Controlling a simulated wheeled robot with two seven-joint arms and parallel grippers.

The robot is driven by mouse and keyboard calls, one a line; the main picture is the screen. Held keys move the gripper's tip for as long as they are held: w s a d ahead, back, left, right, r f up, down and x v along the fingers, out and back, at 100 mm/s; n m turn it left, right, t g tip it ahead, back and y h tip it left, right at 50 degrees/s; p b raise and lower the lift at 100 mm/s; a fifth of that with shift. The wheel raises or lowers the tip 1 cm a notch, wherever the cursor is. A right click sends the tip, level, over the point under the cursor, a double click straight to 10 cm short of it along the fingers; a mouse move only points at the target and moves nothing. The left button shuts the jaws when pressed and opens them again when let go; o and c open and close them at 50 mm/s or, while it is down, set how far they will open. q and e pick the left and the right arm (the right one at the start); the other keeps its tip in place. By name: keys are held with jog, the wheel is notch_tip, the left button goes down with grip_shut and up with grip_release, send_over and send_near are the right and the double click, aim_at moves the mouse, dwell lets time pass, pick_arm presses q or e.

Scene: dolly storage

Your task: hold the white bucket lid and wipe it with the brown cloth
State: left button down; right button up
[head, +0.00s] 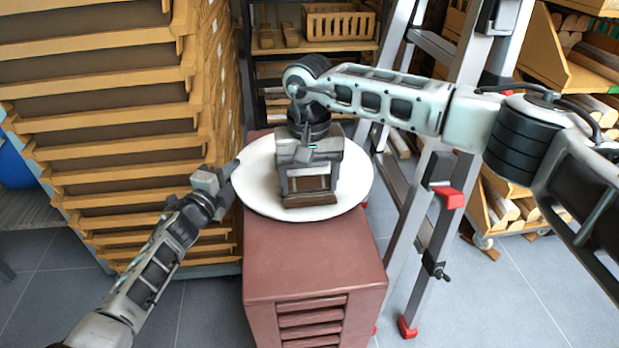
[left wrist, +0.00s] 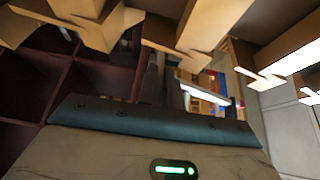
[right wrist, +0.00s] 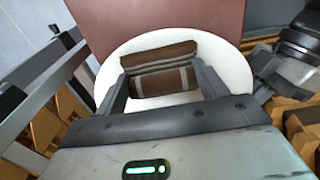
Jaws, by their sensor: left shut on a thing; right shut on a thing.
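The white bucket lid (head: 357,187) is a round disc lying flat over the top of a reddish-brown cabinet. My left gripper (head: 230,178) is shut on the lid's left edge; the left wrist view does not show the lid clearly. My right gripper (head: 308,184) points down over the middle of the lid and is shut on the brown cloth (head: 310,200). The right wrist view shows the folded cloth (right wrist: 160,82), with pale stripes, between the fingers and against the white lid (right wrist: 232,66). The gripper hides part of the lid.
The reddish-brown cabinet (head: 310,258) stands below the lid. A wooden slatted stack (head: 120,120) rises close on the left. A metal stepladder with red feet (head: 425,225) stands close on the right. Shelves with a wooden crate (head: 339,22) are behind.

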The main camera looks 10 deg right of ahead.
aim_at(326, 180)
jog(key=shift+f, duration=0.6)
dwell(0.8)
jog(key=shift+a, duration=1.55)
jog(key=shift+d, duration=2.35)
jog(key=shift+d, duration=0.75)
